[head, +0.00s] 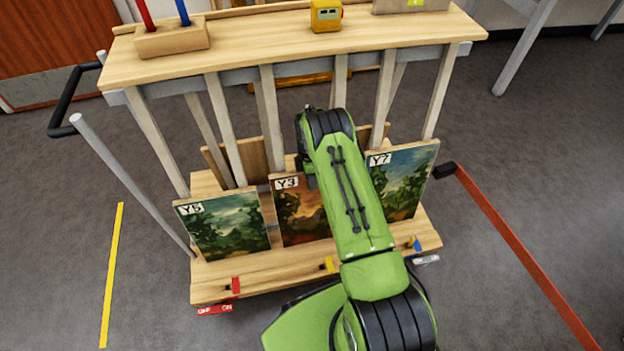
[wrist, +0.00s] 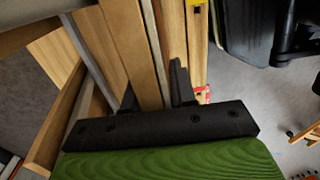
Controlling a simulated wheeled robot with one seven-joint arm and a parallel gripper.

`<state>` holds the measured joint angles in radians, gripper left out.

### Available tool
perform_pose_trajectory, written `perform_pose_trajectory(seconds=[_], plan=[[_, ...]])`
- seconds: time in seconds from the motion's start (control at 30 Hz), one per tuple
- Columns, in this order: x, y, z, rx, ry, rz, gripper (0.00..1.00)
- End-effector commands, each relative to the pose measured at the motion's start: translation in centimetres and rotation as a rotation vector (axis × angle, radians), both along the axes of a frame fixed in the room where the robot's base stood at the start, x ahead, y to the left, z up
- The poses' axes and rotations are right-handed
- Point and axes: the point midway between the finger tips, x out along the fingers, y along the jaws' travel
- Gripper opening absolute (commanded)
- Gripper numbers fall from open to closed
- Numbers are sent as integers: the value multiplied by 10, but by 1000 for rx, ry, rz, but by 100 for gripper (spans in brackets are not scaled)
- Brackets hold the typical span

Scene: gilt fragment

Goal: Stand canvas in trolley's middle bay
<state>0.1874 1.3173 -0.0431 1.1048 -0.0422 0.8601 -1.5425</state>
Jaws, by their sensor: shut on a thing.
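The trolley (head: 300,62) has a wooden top, pale slanted bars and a wooden lower shelf. Canvas Y5 (head: 225,226) leans in the left bay and canvas Y7 (head: 408,180) in the right bay. Canvas Y3 (head: 298,212) stands between them in the middle bay, its right part hidden by my green arm. My gripper is hidden behind the arm in the head view. In the wrist view my gripper (wrist: 155,84) has its dark fingers shut on a wooden-edged panel (wrist: 142,48), apparently canvas Y3. Whether its base bears on the shelf cannot be told.
Brown boards (head: 247,157) stand behind the canvases. A pen block (head: 172,38) and a yellow device (head: 326,14) sit on the trolley top. Red, yellow and blue clips line the shelf's front edge.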

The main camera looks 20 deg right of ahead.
Motion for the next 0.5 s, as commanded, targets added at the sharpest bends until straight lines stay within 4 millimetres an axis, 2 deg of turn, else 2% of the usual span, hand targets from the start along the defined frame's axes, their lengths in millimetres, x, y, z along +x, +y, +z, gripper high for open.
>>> perform_pose_trajectory(seconds=[0.13,0.17,0.33,0.5], plan=[[0,0,1,0,-1,0,0],[0,0,1,0,-1,0,29],[0,0,0,0,-1,0,55],[0,0,0,0,-1,0,55]])
